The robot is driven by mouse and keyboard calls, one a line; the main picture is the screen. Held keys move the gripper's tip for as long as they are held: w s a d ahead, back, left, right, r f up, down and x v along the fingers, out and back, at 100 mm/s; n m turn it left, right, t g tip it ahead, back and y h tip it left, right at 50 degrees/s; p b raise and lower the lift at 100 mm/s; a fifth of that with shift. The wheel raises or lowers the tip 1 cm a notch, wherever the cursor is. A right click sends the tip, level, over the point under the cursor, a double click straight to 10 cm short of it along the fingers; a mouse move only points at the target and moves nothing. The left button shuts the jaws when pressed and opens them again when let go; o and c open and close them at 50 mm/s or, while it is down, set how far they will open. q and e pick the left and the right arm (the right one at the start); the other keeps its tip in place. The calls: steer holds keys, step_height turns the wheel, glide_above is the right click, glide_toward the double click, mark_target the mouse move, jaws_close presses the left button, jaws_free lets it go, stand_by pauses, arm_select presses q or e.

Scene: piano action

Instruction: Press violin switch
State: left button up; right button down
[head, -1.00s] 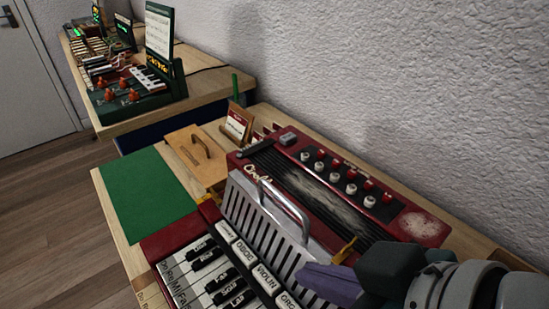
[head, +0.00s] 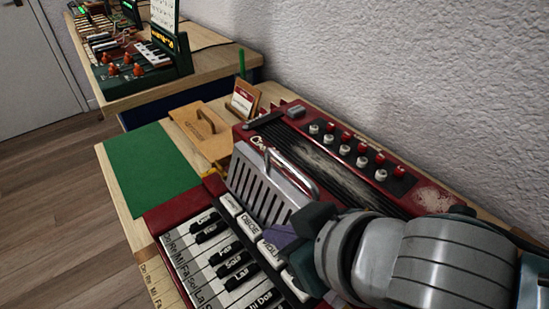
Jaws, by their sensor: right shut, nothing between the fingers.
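The red accordion (head: 163,216) lies on the wooden table with its keyboard facing up. A row of white labelled switches runs between its black and white keys and the silver grille. The OBOE switch (head: 248,224) shows clearly. The violin switch (head: 269,250) is just below it in the row, and its label is partly covered. My right gripper (head: 279,237) is shut and empty, its purple fingertips over or at the violin switch; I cannot tell whether they touch it. The switches further down are partly hidden by my gripper. My left gripper is not in view.
The silver handle (head: 290,174) rises from the grille close to my right gripper. Red and white knobs (head: 345,149) line the accordion's far side by the wall. A green mat (head: 150,170) and a wooden board (head: 200,130) lie to the left.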

mark_target(266, 246)
steer(key=shift+f+b, duration=0.45)
steer(key=shift+f, duration=1.6)
